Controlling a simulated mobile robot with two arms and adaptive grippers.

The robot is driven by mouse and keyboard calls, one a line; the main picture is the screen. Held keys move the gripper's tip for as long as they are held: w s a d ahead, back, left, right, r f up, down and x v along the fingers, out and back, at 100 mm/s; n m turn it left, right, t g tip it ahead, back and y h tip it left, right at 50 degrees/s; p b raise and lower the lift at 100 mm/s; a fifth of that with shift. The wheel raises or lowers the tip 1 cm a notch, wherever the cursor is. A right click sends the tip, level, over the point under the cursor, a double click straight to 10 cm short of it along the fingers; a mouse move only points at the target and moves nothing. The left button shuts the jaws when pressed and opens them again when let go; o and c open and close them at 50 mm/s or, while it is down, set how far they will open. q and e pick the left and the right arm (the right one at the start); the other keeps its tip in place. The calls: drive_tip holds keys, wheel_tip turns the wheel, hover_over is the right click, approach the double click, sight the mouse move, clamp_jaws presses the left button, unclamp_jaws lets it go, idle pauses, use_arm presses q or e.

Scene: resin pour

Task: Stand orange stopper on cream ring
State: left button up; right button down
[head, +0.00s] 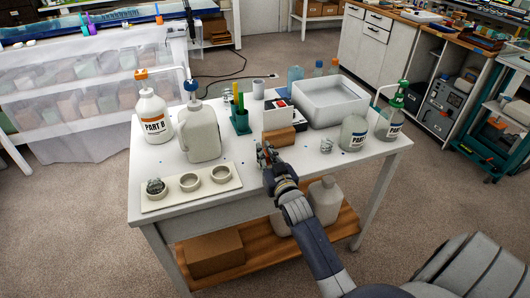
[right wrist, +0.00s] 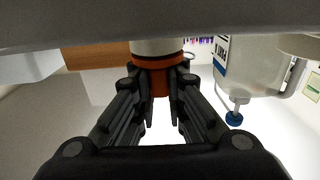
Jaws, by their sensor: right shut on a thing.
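My right gripper (head: 264,153) is over the front middle of the white table, just in front of a tan block. In the right wrist view its fingers (right wrist: 160,108) are closed on the orange stopper (right wrist: 160,78). A pale cylindrical part (right wrist: 157,47) adjoins the orange; I cannot tell whether it belongs to the stopper. In the head view the gripper mostly hides the stopper. Three cream rings stand on a cream tray (head: 205,196) at the table's front left: left (head: 157,194), middle (head: 189,182) and right (head: 221,174). The left ring holds a clear grey piece; the others look empty. My left gripper is out of view.
A PART B bottle (head: 152,117) and a blue-capped jug (head: 199,137) stand behind the tray. A green pen cup (head: 241,122), the tan block (head: 279,138) and a white basin (head: 330,104) are farther back.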

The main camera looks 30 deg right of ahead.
idle(0.3)
drive_tip(key=c, duration=1.6)
unclamp_jaws()
drive_tip(key=shift+o, duration=0.2)
drive_tip(key=shift+s+f, duration=0.1)
drive_tip(key=v, duration=1.2)
wheel_tip(320, 180, up, 5)
drive_tip(key=p, duration=0.5)
